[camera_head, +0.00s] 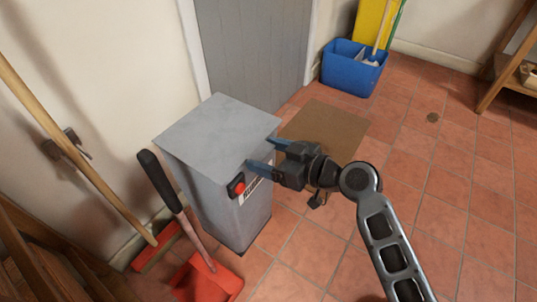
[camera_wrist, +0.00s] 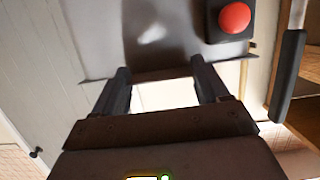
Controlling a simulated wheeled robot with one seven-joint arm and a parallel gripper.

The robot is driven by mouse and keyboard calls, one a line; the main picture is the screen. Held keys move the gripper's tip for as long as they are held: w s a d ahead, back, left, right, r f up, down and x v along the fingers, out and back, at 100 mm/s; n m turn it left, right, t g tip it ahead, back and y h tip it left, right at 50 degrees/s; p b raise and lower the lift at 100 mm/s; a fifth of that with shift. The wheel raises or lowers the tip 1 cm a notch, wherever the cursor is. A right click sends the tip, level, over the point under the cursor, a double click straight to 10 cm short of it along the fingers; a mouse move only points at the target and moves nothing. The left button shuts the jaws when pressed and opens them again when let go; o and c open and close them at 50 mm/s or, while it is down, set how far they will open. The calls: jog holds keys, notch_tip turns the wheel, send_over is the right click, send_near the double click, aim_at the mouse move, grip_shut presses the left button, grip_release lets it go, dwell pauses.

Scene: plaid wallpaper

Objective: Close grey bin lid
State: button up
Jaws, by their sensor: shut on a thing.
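The grey bin (camera_head: 225,205) stands upright on the tiles. Its flat grey lid (camera_head: 218,125) lies over the top, and no gap under it can be made out. A red button (camera_head: 238,188) and a white label are on the bin's front; the button also shows in the wrist view (camera_wrist: 235,17). My gripper (camera_head: 268,156) is at the bin's upper right edge, fingers pointing left. In the wrist view my two fingers (camera_wrist: 163,78) stand apart at the edge of the grey panel (camera_wrist: 100,25). They are shut on the lid's edge, though the exact contact is hard to see.
A red dustpan (camera_head: 208,278) with a black handle stands close to the bin's left. A blue bucket (camera_head: 350,72) is by the back wall. A brown mat (camera_head: 325,128) lies behind my gripper. The tiled floor at right is clear.

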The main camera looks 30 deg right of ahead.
jog(key=shift+s+f, duration=0.1)
jog(key=shift+f, duration=0.45)
jog(key=o, duration=1.5)
jog(key=shift+r, duration=0.1)
jog(key=shift+r, duration=0.2)
